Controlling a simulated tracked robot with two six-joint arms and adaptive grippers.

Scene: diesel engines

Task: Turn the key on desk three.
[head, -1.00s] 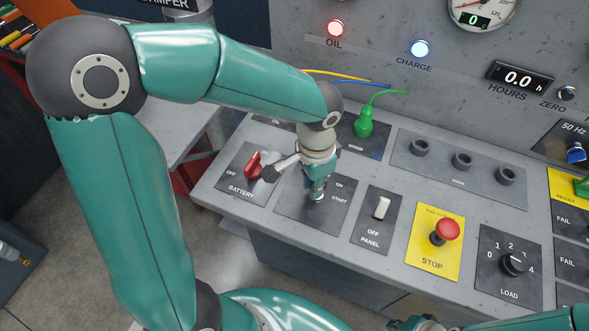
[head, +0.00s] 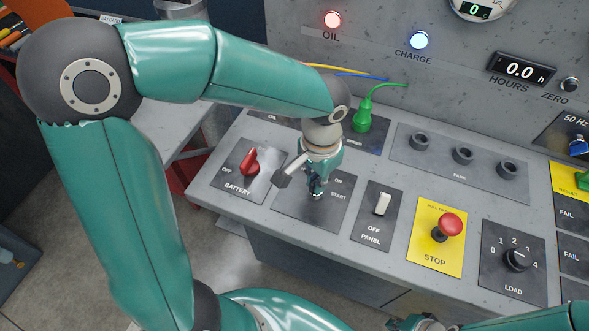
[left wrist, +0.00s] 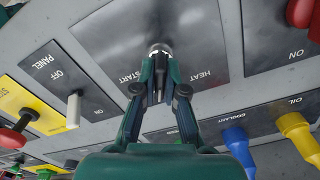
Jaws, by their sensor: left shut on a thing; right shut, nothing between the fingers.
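The key switch (left wrist: 158,50) sits on a dark plate (head: 334,214) marked ON, START and, in the left wrist view, HEAT. My left gripper (head: 317,190) points down at this plate from above. In the left wrist view its two fingers (left wrist: 157,72) are closed on the key's silver part. The key itself is mostly hidden between the fingers. The OIL lamp (head: 332,19) glows red and the CHARGE lamp (head: 419,40) glows bluish white. Only a teal and grey part of my right arm shows at the bottom right of the head view; its fingertips cannot be made out.
A red BATTERY switch (head: 250,162) stands left of the key plate. The PANEL toggle (head: 382,204), red STOP button (head: 450,224) and LOAD knob (head: 518,259) lie to its right. A green plug (head: 364,113) with a cable stands behind.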

